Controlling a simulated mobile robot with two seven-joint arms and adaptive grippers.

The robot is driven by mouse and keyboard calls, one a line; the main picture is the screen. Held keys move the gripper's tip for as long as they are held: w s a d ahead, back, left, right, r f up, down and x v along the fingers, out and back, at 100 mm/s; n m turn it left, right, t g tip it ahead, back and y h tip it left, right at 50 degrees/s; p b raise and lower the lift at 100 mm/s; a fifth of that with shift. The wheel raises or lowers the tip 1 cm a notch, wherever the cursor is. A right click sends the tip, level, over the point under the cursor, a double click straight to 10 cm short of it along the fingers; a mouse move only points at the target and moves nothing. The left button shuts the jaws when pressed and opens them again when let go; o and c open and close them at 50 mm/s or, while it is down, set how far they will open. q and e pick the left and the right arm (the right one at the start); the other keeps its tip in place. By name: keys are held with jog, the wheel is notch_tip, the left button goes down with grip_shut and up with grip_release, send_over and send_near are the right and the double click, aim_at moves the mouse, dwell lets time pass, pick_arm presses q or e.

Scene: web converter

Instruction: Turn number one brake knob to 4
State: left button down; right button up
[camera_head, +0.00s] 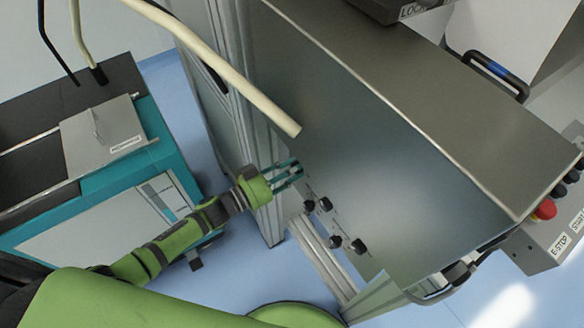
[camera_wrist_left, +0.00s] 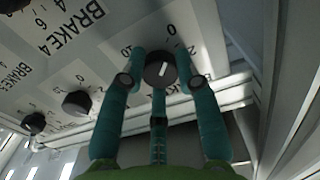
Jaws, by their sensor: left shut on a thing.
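The black brake knob (camera_wrist_left: 160,70) with a white pointer line sits between the fingers of my left gripper (camera_wrist_left: 160,80) in the left wrist view. The fingers are shut on it from both sides, with a third finger below. Scale numbers show around it, with a 0 above it and a 10 at its upper left. The line runs nearly up and down in that view; the number it points to is unclear. In the head view my left gripper (camera_head: 287,176) is at the panel's lower left edge and hides this knob. My right gripper is not in view.
Several other black knobs, such as one (camera_head: 357,245), are on the same panel (camera_head: 375,262). A BRAKE 4 label (camera_wrist_left: 72,28) shows upper left in the wrist view. A beige hose (camera_head: 235,80) hangs above. A red stop button (camera_head: 545,209) is far right.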

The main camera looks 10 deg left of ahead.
pick_arm(q)
jog(key=shift+w+r, duration=0.1)
jog(key=shift+r, duration=0.1)
jog(key=shift+s+d+f+m+b, duration=0.1)
jog(key=shift+m+b, duration=1)
jog(key=shift+m, duration=2.45)
jog(key=shift+s+d+f+m+b, duration=0.1)
jog(key=shift+m+b, duration=0.95)
jog(key=shift+m, duration=2.55)
jog(key=shift+s+d+f+m+b, duration=0.1)
jog(key=shift+m+b, duration=1)
jog(key=shift+m, duration=2.45)
jog(key=c, duration=0.9)
grip_release()
jog(key=shift+a, duration=0.2)
